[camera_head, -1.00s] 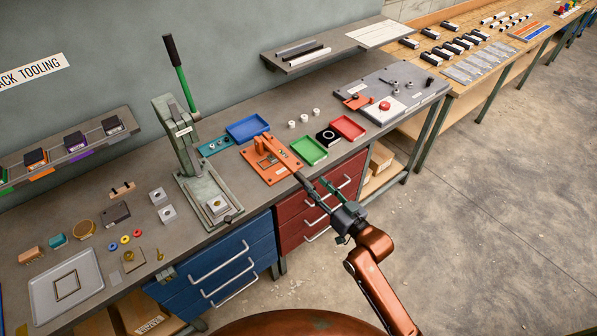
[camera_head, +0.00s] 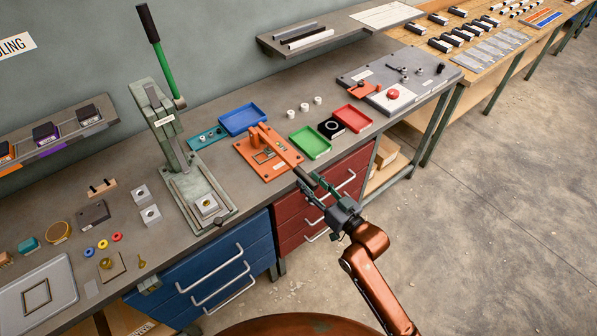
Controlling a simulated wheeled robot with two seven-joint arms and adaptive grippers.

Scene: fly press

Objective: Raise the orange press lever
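The orange press (camera_head: 252,152) stands on the bench, right of the tall green-handled press. Its orange lever (camera_head: 283,150) slopes down to the right from the pivot post, past the bench's front edge, and ends in a dark brown grip (camera_head: 304,175). My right gripper (camera_head: 311,184) is at the grip's outer end, in front of the red drawers. Its two green fingers are apart, one on each side of the grip. Whether they touch it is too small to tell. My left gripper is not in view.
A green tray (camera_head: 323,143), a blue tray (camera_head: 233,121) and a red tray (camera_head: 363,119) lie near the orange press. The grey-green press (camera_head: 163,128) with its upright handle stands to the left. The red drawers (camera_head: 294,209) are below my gripper. Open floor lies to the right.

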